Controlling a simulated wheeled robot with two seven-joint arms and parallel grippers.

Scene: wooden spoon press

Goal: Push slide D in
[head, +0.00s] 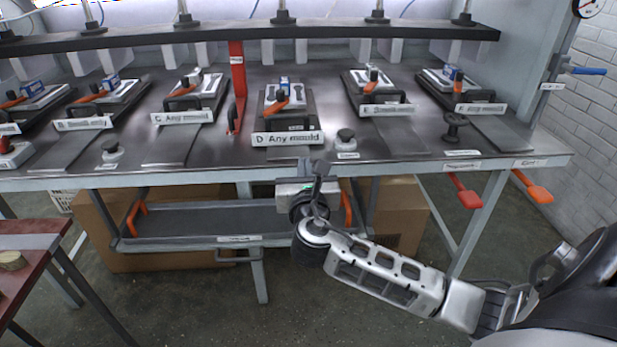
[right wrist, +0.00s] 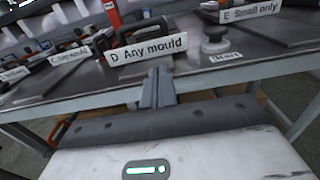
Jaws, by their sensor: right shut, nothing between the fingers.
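Slide D (head: 288,138) has a white "D Any mould" label and a black handle, and sits on the metal bench in the middle of the head view. Its label is nearer the bench's front edge than those of slides C and E. It also shows in the right wrist view (right wrist: 147,47), just beyond my fingertips. My right gripper (head: 319,168) is shut and empty, at the bench's front edge, just in front of and slightly right of slide D. In the right wrist view its fingers (right wrist: 157,86) point toward the label; I cannot tell whether they touch it. My left gripper is not in view.
Slide C (head: 182,117) is to the left and slide E (head: 387,110) to the right. A red upright bracket (head: 238,85) stands behind left. A shelf tray (head: 195,219) hangs under the bench.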

